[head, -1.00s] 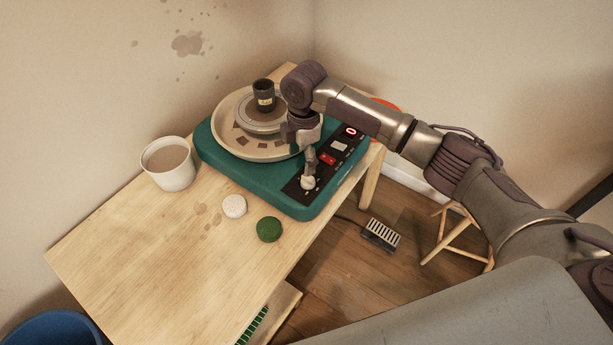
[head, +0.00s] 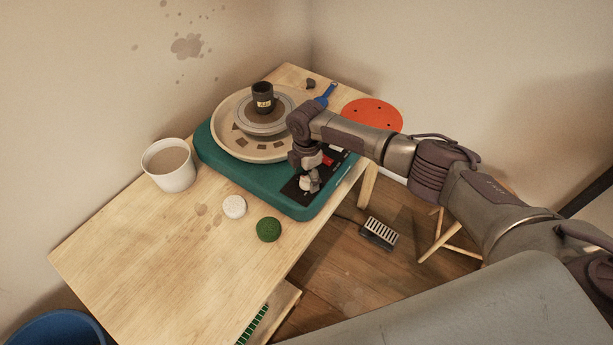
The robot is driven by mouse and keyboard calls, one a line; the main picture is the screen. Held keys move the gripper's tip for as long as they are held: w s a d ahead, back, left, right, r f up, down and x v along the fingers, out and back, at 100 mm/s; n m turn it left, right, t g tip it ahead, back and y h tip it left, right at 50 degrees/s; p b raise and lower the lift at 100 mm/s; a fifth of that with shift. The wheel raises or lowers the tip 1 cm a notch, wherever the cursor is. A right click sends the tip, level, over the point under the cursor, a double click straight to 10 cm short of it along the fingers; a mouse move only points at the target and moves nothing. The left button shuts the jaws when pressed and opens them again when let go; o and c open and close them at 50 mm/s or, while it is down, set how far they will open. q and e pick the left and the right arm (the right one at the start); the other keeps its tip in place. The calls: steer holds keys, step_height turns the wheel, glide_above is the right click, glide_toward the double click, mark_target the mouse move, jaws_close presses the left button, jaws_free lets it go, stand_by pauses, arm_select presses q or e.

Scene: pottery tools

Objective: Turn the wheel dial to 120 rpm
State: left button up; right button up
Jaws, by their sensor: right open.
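The pottery wheel (head: 262,182) is a teal box with a round cream splash pan, standing on the wooden table. Its black control panel (head: 291,190) is on the front right side. The pale wheel dial (head: 305,183) is at the panel's near end, partly hidden by my right gripper (head: 309,183). The right gripper is open and points down at the dial; I cannot tell whether its fingers touch it. A red switch (head: 328,160) shows partly behind the gripper. The speed display is hidden behind my right arm. My left gripper is not in view.
A dark jar (head: 263,97) stands on the wheel head. A pedal (head: 379,234) is on the floor.

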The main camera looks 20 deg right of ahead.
steer(key=shift+f, duration=0.45)
steer(key=shift+c, duration=0.2)
steer(key=c, duration=1.1)
